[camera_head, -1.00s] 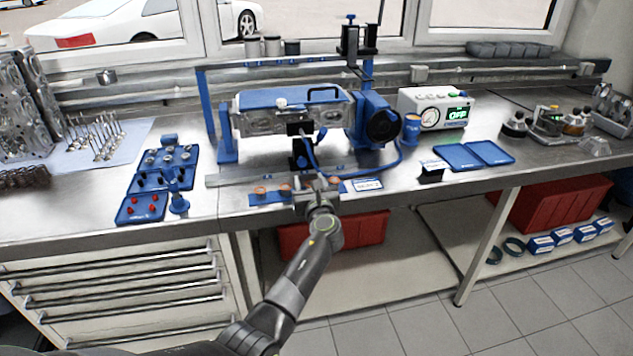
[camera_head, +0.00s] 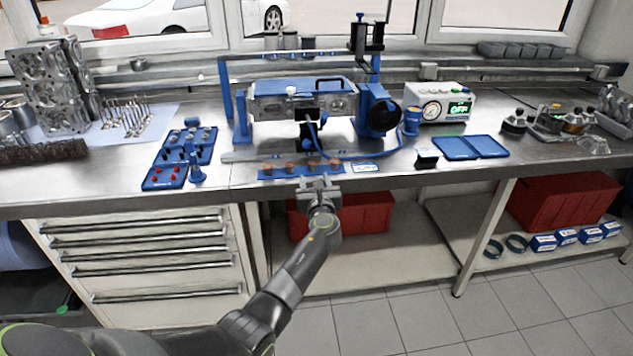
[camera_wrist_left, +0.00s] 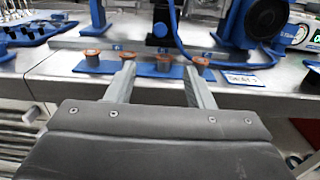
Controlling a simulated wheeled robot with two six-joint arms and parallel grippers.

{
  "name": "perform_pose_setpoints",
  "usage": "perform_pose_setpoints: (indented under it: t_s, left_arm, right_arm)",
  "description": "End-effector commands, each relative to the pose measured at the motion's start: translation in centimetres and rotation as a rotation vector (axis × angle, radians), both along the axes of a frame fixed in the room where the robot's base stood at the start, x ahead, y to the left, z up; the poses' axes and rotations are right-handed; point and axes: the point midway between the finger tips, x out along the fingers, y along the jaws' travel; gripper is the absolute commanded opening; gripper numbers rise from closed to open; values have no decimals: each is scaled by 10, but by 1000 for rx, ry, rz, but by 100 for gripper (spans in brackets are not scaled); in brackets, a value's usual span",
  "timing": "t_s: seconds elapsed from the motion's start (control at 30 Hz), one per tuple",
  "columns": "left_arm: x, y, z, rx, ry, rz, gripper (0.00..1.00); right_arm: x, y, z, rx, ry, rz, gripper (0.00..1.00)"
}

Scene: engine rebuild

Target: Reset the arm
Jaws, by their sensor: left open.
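My left gripper (camera_head: 320,184) is open and empty in front of the workbench's front edge. In the left wrist view its two fingers (camera_wrist_left: 160,85) are spread, with nothing between them. Beyond the fingertips is a blue strip (camera_wrist_left: 150,70) holding several copper-topped pieces; the strip (camera_head: 260,174) also shows at the bench's front edge in the head view. My left arm (camera_head: 290,281) reaches up from the lower left. My right gripper is not in view.
The blue engine fixture (camera_head: 303,101) stands behind the strip. A blue tray with small parts (camera_head: 153,178) lies to the left. Red bins (camera_head: 365,216) sit on the lower shelf.

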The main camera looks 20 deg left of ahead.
Motion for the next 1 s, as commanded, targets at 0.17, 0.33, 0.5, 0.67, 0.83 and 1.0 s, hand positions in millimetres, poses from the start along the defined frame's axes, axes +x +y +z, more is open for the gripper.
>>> perform_pose_setpoints:
  t_s: [0.17,0.33,0.5,0.67,0.83,1.0]
  left_arm:
    - [0,0,0,0,0,0,48]
    - [-1,0,-5,-12,4,-1,48]
    - [-20,6,-68,-186,45,-5,48]
    - [-70,13,-176,-531,98,41,48]
    - [-146,17,-284,-916,125,183,48]
    - [-241,17,-375,-1275,104,415,48]
  right_arm:
    - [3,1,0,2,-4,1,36]
    - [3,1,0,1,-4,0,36]
    - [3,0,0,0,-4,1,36]
    - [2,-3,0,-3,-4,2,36]
    - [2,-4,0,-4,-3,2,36]
    - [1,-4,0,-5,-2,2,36]
